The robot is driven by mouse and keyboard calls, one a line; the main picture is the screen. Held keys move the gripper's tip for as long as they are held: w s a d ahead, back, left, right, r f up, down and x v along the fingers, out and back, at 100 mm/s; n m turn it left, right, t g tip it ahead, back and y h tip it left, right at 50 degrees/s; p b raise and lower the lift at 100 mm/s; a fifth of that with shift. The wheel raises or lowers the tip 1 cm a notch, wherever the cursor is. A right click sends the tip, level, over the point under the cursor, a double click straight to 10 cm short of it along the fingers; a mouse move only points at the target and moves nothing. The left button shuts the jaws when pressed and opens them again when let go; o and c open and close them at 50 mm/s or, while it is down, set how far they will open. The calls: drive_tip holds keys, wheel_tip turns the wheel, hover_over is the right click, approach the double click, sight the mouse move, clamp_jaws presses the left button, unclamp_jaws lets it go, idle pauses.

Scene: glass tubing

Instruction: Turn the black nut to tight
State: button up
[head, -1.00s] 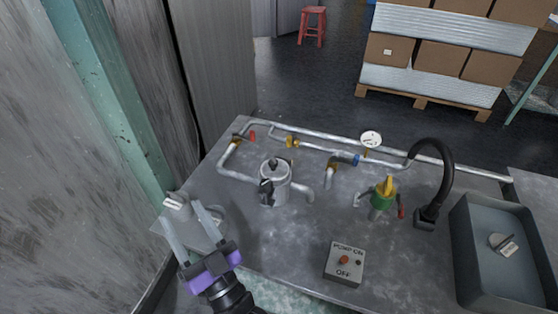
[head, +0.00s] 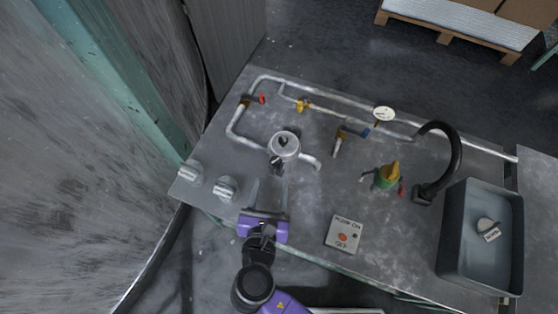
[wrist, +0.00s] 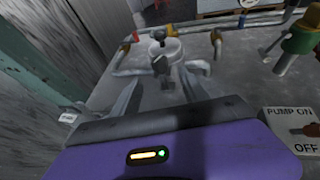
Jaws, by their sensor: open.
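A grey metal canister (head: 284,145) stands on the bench among the pipes, with a black knob on top. The black nut (head: 277,163) is on its near side, and also shows in the wrist view (wrist: 161,66), ahead of my fingers. My gripper (head: 268,184) is open and empty, just in front of the canister. In the wrist view its two fingers (wrist: 160,82) point at the canister, one to each side of the nut. They look apart from it; the exact gap is hard to judge. The nut's far side is hidden.
Two pale grey fittings (head: 225,188) stand at the left bench edge. A pump switch box (head: 343,233), a green valve (head: 386,178), a black hose (head: 453,155) and a grey sink (head: 455,235) are to the right.

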sight(275, 167)
drive_tip(key=shift+x, duration=4)
drive_tip(key=shift+s, duration=0.1)
drive_tip(key=shift+c, duration=0.2)
clamp_jaws()
